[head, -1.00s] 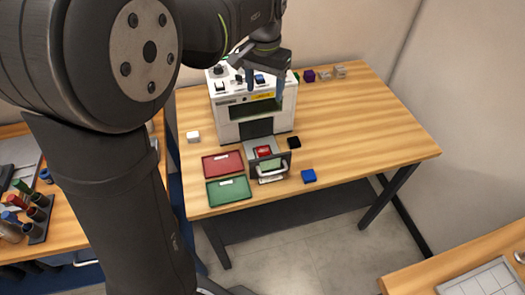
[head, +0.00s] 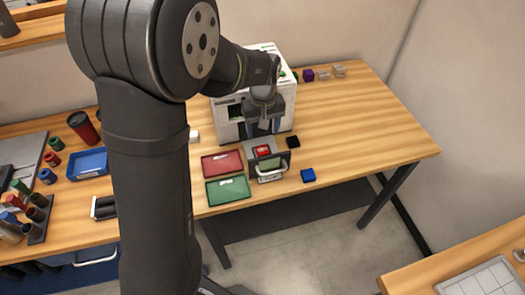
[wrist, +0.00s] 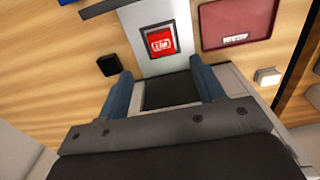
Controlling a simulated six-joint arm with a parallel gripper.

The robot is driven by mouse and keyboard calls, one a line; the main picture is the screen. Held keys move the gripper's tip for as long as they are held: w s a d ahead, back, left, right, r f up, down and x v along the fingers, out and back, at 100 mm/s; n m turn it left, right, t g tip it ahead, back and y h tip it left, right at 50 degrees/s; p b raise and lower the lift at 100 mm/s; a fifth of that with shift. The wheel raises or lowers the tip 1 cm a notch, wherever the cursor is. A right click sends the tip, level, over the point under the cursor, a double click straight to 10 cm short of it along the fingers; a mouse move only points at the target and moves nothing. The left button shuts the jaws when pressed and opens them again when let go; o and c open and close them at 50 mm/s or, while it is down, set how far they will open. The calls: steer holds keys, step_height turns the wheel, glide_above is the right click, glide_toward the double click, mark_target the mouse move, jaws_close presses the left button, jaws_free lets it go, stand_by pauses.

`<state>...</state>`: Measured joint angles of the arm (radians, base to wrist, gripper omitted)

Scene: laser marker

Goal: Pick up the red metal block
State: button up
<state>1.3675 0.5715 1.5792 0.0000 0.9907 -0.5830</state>
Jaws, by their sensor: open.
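The red metal block (head: 263,150) sits on the grey drawer plate (head: 255,142) that sticks out of the front of the white laser marker (head: 286,92). In the wrist view the block (wrist: 161,41) lies in a dark square holder and bears white marks on top. My gripper (head: 262,129) is in front of the machine, behind the block in the head view. In the wrist view its blue fingers (wrist: 161,78) are spread apart with nothing between them, and the block is beyond their tips.
A red tray (head: 222,162) and a green tray (head: 228,190) lie left of the drawer. A black block (head: 293,142) and a blue block (head: 308,175) lie to its right. The drawer's front panel with a handle (head: 271,178) stands nearest the table edge.

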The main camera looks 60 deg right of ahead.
mark_target(262, 148)
steer(key=f, duration=0.8)
steer(key=shift+w+d+f, duration=0.15)
steer(key=shift+w+f, duration=0.1)
steer(key=shift+f, duration=0.05)
steer(key=c, duration=1.1)
